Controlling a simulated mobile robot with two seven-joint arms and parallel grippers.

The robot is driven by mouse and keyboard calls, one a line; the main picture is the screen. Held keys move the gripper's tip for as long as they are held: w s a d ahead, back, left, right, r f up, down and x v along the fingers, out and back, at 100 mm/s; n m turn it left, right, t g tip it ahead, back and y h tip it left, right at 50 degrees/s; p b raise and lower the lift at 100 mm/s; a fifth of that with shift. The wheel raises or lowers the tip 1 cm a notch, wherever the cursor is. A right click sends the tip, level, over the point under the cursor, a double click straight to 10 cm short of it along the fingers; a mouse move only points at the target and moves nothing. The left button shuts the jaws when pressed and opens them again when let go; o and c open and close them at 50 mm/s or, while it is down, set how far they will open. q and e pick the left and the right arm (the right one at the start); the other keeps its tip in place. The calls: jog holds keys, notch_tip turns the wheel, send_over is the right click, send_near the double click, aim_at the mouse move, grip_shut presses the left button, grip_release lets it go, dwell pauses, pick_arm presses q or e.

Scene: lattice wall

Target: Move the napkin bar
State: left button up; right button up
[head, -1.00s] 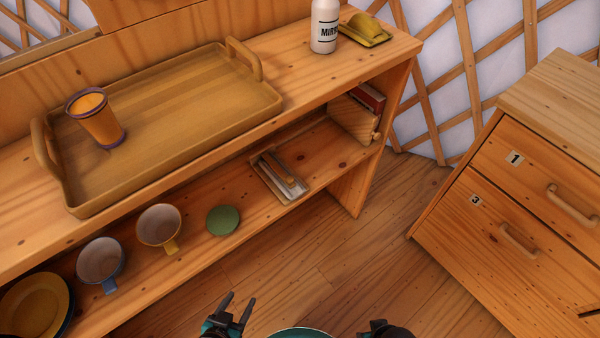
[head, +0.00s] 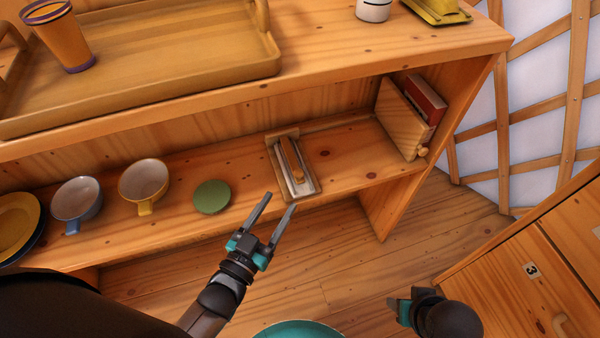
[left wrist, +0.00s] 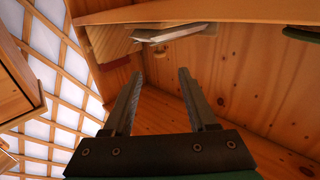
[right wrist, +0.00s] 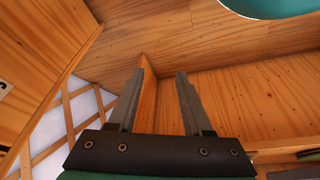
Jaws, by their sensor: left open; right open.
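The napkin bar (head: 291,158) is a brown wooden bar lying across white napkins in a shallow napkin holder (head: 316,190) on the lower shelf. My left gripper (head: 280,202) is open and empty, in front of the shelf edge and just below the holder in the head view. The left wrist view shows its open jaws (left wrist: 160,76) with a pale, flat thing, apparently the holder (left wrist: 178,33), beyond them at the shelf edge. My right gripper (head: 398,303) is low at the right, over the floor. Its jaws (right wrist: 159,73) are open and empty in the right wrist view.
The lower shelf (head: 345,160) also bears a green disc (head: 211,196), a yellow cup (head: 143,180), a blue-handled cup (head: 77,200) and plates (head: 18,222). A wooden holder with a red book (head: 425,98) stands right. The upper board overhangs. A drawer cabinet (head: 500,270) stands at lower right.

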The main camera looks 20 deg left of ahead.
aim_at(297, 176)
pick_arm(q)
jog(key=w+b, duration=0.1)
jog(key=w, duration=0.2)
jog(key=w+d+b, duration=0.1)
jog(key=w, duration=0.2)
jog(key=w+b, duration=0.1)
jog(key=w, duration=0.2)
jog(key=shift+d+f, duration=0.1)
jog(key=shift+d, duration=0.3)
jog(key=shift+w+d, duration=0.15)
jog(key=shift+w, duration=0.55)
pick_arm(e)
notch_tip(297, 176, up, 7)
jog(key=t, duration=0.1)
jog(key=shift+w+a+t, duration=0.15)
jog(key=shift+w+t, duration=0.15)
jog(key=shift+w, duration=0.05)
pick_arm(q)
grip_shut()
